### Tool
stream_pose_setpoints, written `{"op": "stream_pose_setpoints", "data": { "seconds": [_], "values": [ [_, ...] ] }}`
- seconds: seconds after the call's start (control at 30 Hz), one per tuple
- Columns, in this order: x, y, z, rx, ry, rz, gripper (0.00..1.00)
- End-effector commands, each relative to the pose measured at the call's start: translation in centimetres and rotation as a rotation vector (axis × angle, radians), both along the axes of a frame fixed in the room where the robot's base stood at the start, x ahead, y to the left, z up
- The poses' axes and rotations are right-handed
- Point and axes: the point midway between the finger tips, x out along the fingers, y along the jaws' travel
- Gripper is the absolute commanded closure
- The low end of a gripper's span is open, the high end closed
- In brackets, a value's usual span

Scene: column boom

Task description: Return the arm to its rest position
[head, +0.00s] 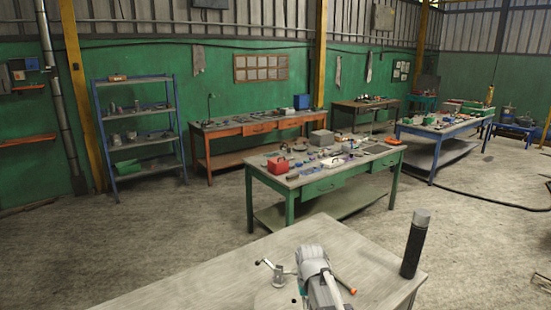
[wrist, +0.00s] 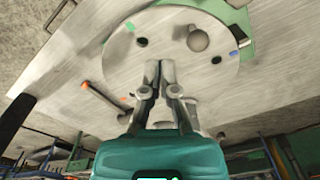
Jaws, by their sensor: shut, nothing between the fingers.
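My gripper (wrist: 160,68) shows in the wrist view with its teal body at the bottom. Its two grey fingers are together and hold nothing. Past the fingertips is a pale round disc (wrist: 170,62) with dark round spots and small coloured marks, over a pale worktop (wrist: 65,72). A round grey knob (wrist: 198,40) shows on the disc. In the head view the worktop (head: 215,270) fills the bottom, and my fingers cannot be clearly made out there.
An orange-handled tool (head: 345,285) lies on the worktop. A dark cylinder with a grey cap (head: 414,245) stands upright near its right edge. A green bench (head: 325,188) with several items stands beyond. A blue shelf (head: 140,137) is at left. Open floor lies between.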

Motion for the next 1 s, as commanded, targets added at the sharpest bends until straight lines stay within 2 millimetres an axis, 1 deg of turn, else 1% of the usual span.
{"op": "stream_pose_setpoints", "data": {
  "seconds": [0.03, 0.17, 0.3, 0.4, 0.5, 0.6, 0.87, 1.0],
  "values": [
    [-1.0, -0.6, -0.7, 0.0, 0.0, -0.007, 1.0],
    [-3.8, -2.5, -2.1, 0.0, 0.0, -0.03, 1.0],
    [-7.2, -4.8, -3.8, -0.001, 0.0, -0.061, 1.0],
    [-9.3, -6.1, -4.7, -0.001, 0.0, -0.08, 1.0],
    [-10.7, -6.9, -5.3, -0.001, 0.0, -0.091, 1.0],
    [-11.2, -7.3, -5.4, -0.001, 0.001, -0.098, 1.0],
    [-11.1, -7.3, -5.3, -0.001, 0.001, -0.098, 1.0],
    [-11.1, -7.3, -5.3, -0.001, 0.001, -0.098, 0.74]
  ]
}}
